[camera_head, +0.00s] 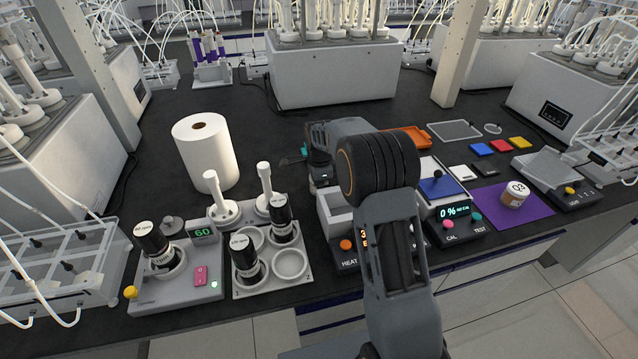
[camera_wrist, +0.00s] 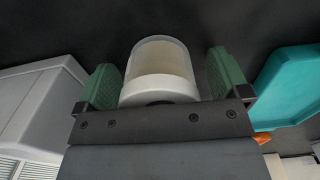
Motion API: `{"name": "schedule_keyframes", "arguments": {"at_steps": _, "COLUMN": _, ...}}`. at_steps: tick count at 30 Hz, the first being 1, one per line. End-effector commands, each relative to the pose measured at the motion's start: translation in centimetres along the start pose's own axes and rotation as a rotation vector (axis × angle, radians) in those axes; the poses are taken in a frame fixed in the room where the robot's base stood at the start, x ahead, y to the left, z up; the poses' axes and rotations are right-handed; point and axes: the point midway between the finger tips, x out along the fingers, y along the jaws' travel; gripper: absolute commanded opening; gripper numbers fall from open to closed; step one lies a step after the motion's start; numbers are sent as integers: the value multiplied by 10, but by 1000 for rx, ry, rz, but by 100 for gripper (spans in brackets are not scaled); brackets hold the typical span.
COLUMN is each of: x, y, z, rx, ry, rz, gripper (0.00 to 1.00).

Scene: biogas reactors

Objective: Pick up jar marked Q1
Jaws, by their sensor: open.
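In the wrist view, a jar (camera_wrist: 160,58) with a cream content and a white lid stands between the two green fingers of my gripper (camera_wrist: 163,72). The fingers are apart, one on each side, with a visible gap on the right. Its marking does not show, so I cannot tell if it is Q1. In the head view my arm hides this jar and most of my gripper. Another jar (camera_head: 515,195), whose lid seems to read Q3, sits upright on a purple mat (camera_head: 535,208) at the right.
A teal tray (camera_wrist: 290,88) lies right of the fingers in the wrist view; a pale grey box (camera_wrist: 40,100) is at left. In the head view, a paper roll (camera_head: 203,155), a rack with dark bottles (camera_head: 272,275) and a meter (camera_head: 458,225) surround my arm. Dark bench is free behind.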

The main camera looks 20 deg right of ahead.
Motion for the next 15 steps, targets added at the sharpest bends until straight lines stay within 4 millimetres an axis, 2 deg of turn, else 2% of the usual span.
{"name": "schedule_keyframes", "arguments": {"at_steps": 7, "x": 1, "y": 0, "z": 0, "rx": 0, "ry": 0, "rz": 0, "gripper": 94}}
{"name": "schedule_keyframes", "arguments": {"at_steps": 15, "x": 1, "y": 0, "z": 0, "rx": 0, "ry": 0, "rz": 0, "gripper": 68}}
